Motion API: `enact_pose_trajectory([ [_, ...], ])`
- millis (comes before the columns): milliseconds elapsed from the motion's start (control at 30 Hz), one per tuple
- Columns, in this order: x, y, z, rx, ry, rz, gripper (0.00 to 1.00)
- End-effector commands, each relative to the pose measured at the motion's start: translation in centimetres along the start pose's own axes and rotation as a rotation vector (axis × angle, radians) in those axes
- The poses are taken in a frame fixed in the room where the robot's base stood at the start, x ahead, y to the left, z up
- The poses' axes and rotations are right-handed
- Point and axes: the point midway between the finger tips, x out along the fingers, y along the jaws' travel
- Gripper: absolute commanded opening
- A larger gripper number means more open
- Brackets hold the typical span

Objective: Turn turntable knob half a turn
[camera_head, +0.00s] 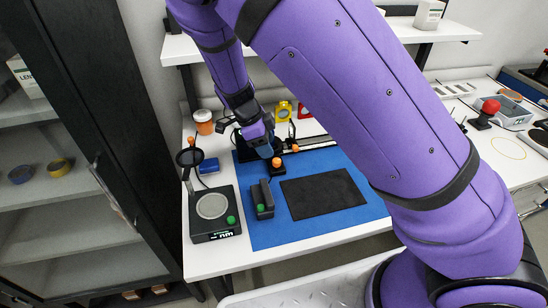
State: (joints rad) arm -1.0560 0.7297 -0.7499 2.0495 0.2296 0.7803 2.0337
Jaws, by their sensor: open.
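My gripper (266,150) reaches down over the back of the blue mat, its jaws small and partly hidden by the purple hand. A small orange knob (276,162) on a dark base shows just below the fingertips. It may be the turntable knob. I cannot tell whether the fingers touch it or are around it. A black instrument (243,150) stands behind and beside the gripper, mostly hidden by it. A second orange knob (295,148) shows to the right. The turntable itself is not clearly visible.
A meter with a grey disc (212,205) and a small black box with a green button (262,196) stand at the front left. A black pad (323,194) lies on the blue mat (270,236). A dark cabinet (95,110) borders the bench.

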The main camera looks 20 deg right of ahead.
Motion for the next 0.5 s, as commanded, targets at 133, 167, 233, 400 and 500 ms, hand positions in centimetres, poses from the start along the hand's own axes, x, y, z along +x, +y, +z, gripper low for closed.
enact_pose_trajectory([
  [133, 2.7, 0.0, -0.1, 0.001, 0.002, 0.003, 0.52],
  [167, 3.1, 0.0, -0.1, 0.001, 0.002, 0.001, 0.52],
  [233, 4.0, 0.0, -0.1, 0.001, 0.001, 0.001, 0.52],
  [400, 5.4, 0.0, 0.0, 0.0, -0.001, 0.0, 0.52],
  [500, 5.7, 0.0, 0.0, -0.001, -0.001, -0.001, 0.52],
])
